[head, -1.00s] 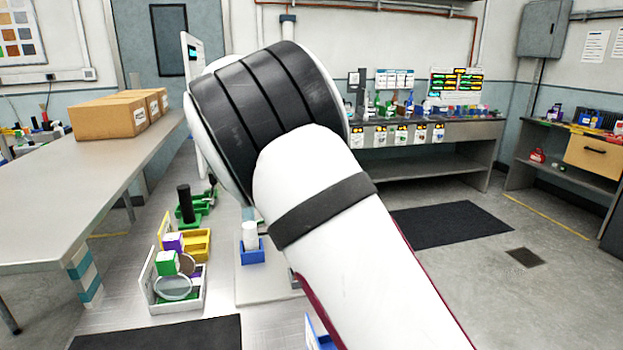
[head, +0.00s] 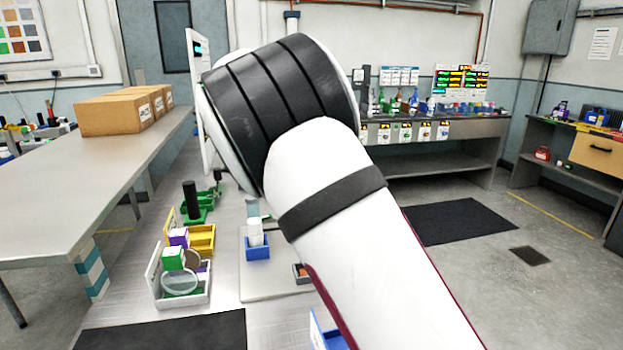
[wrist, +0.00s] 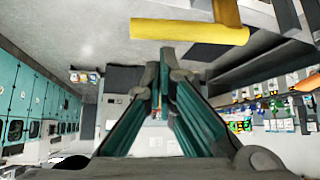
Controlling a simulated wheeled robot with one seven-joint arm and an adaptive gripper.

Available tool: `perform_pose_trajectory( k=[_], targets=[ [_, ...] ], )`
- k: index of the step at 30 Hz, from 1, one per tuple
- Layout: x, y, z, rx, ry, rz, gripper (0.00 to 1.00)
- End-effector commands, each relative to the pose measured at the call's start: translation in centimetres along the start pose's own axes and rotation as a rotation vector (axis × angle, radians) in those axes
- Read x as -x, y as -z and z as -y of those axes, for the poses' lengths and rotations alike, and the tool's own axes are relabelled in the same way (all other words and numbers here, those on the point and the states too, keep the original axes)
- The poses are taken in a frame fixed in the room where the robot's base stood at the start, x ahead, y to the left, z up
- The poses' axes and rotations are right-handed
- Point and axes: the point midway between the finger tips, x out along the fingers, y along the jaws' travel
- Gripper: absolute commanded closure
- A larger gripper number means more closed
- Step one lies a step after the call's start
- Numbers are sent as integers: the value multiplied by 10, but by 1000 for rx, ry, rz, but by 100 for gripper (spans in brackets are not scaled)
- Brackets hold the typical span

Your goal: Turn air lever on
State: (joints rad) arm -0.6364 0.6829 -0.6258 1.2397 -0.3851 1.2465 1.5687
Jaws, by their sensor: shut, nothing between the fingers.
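A yellow bar with a short yellow arm joined to it, likely the air lever (wrist: 190,31), crosses the top of the wrist view. My gripper (wrist: 166,54) points up toward it in the wrist view. Its dark green fingers come together at the tips, with nothing between them. The tips are just below the bar in the picture; I cannot tell whether they touch it. In the head view my white and black arm fills the middle and hides the gripper. I cannot make out the lever there.
A bench with a blue bin (head: 257,247), a yellow bin (head: 202,240) and a white tray (head: 182,300) lies left of my arm. Cardboard boxes (head: 110,116) stand on a long table at left. Open floor with a dark mat (head: 450,222) is at right.

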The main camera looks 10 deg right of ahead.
Motion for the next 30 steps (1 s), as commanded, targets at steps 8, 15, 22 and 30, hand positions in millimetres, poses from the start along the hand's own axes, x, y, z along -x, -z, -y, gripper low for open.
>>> perform_pose_trajectory(
  k=[8,15,22,30],
  targets=[
    [14,27,1,1,6,0,100],
    [59,27,2,1,2,-1,100],
    [79,27,3,0,0,-1,100],
    [82,27,3,0,-1,0,100]
  ],
)
